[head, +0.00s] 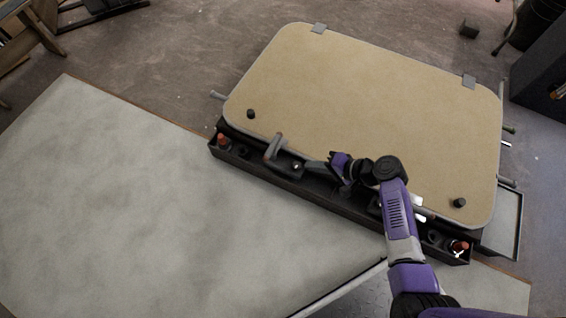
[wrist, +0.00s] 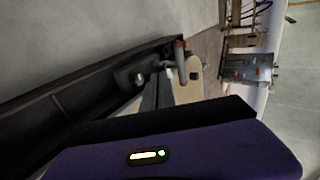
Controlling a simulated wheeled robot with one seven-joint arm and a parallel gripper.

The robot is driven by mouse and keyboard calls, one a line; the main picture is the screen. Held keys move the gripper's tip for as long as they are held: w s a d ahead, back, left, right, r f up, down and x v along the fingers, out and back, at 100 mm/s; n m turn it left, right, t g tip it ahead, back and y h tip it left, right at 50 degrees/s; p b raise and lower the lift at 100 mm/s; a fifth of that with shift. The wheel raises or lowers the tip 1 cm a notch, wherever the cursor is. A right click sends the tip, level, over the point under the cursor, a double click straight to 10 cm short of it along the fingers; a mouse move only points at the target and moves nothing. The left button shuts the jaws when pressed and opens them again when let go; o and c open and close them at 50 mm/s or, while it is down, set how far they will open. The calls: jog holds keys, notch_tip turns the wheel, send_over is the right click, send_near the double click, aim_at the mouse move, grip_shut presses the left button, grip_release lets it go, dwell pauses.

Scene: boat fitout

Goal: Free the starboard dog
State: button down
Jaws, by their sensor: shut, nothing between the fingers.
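A tan hatch lid (head: 370,110) lies flat, with a dark trough (head: 320,197) along its near edge. A grey dog handle (head: 273,148) with a reddish end stands at the left part of that edge; its dark pivot and bolt are beside it. It also shows in the wrist view (wrist: 181,57). Another pale lever piece (head: 420,216) shows right of my arm, mostly hidden. I cannot tell which dog is starboard.
Red-topped items sit in the trough's left end (head: 223,141) and right end (head: 460,246). A wide grey panel (head: 150,190) at left is clear.

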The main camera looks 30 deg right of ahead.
jog(key=w+a+f+b, duration=0.5)
jog(key=w+a, duration=0.2)
jog(key=w, duration=0.3)
jog(key=shift+b, duration=0.4)
